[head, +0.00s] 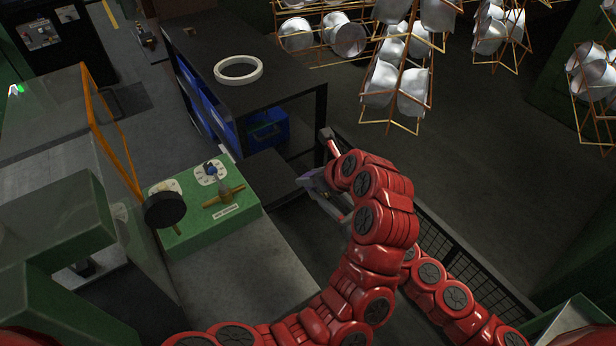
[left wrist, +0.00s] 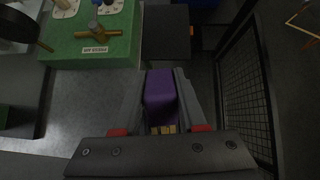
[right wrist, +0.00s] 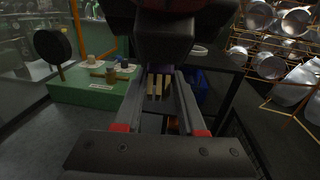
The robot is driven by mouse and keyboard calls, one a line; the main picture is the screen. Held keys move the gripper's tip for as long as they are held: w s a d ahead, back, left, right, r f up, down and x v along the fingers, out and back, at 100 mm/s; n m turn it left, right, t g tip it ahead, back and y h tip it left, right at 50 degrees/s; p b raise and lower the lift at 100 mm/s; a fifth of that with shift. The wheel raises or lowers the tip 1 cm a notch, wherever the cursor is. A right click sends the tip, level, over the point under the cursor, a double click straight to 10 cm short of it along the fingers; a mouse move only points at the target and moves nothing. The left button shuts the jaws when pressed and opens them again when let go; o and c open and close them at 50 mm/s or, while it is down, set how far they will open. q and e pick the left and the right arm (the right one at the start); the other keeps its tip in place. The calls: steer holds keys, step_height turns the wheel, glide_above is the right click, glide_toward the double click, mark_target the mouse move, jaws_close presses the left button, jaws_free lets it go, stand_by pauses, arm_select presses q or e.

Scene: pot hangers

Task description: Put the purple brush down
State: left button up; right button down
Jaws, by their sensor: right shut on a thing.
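The purple brush (left wrist: 160,95) is held up in the air, off any surface. In the left wrist view its purple body sits between the fingers of my left gripper (left wrist: 163,74), and it fills nearly the whole gap; whether they press on it is unclear. In the right wrist view its pale bristles (right wrist: 158,86) show between the fingers of my right gripper (right wrist: 159,74), which is shut on the brush. In the head view my left gripper (head: 318,184) shows a purple patch, and the left arm hides most of the right gripper.
A dark table (head: 222,42) bears a white ring (head: 238,69), with blue bins (head: 265,130) below. A black mesh panel (head: 450,255) is at right. Racks of pots (head: 400,75) hang behind.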

steer(key=shift+c, duration=2.1)
jaws_free()
steer(key=shift+d, duration=0.1)
